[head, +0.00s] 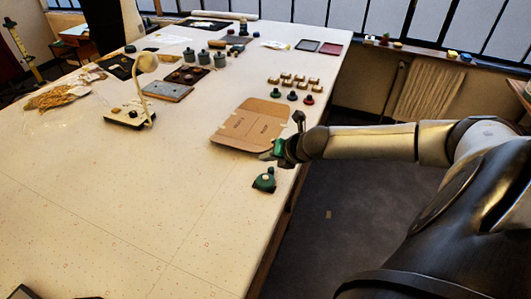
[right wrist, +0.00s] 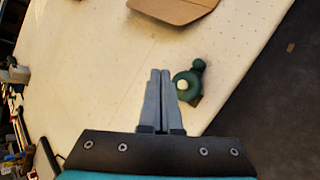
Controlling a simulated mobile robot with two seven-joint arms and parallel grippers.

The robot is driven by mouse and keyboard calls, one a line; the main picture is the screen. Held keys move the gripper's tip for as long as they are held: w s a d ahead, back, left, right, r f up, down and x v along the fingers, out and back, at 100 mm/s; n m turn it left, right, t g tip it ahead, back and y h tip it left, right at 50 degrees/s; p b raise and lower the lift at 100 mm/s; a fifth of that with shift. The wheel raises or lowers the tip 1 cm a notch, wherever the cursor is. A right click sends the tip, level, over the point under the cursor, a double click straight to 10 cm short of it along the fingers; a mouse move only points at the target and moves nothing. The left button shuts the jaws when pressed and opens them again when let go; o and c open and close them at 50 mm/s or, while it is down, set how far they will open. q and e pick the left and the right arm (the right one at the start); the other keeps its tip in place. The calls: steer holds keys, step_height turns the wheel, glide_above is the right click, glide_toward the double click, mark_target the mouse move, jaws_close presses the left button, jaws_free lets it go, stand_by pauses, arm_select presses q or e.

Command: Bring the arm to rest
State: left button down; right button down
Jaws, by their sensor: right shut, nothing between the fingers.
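My right arm reaches in from the right in the head view, and its gripper (head: 268,155) is over the table's right edge, close to the near corner of a flat cardboard piece (head: 250,124). In the right wrist view the two grey fingers of the right gripper (right wrist: 160,72) are together with nothing between them. A small green object with a pale knob (head: 265,180) stands on the table just in front of the gripper; it also shows right of the fingertips in the right wrist view (right wrist: 186,86). My left gripper is not clearly visible.
The long white table (head: 120,210) has a wide clear area at the near left. A white lamp (head: 146,64), grey pots (head: 204,57) and small blocks (head: 292,80) stand farther back. Dark floor lies beyond the right edge.

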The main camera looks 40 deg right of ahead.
stand_by(0.6)
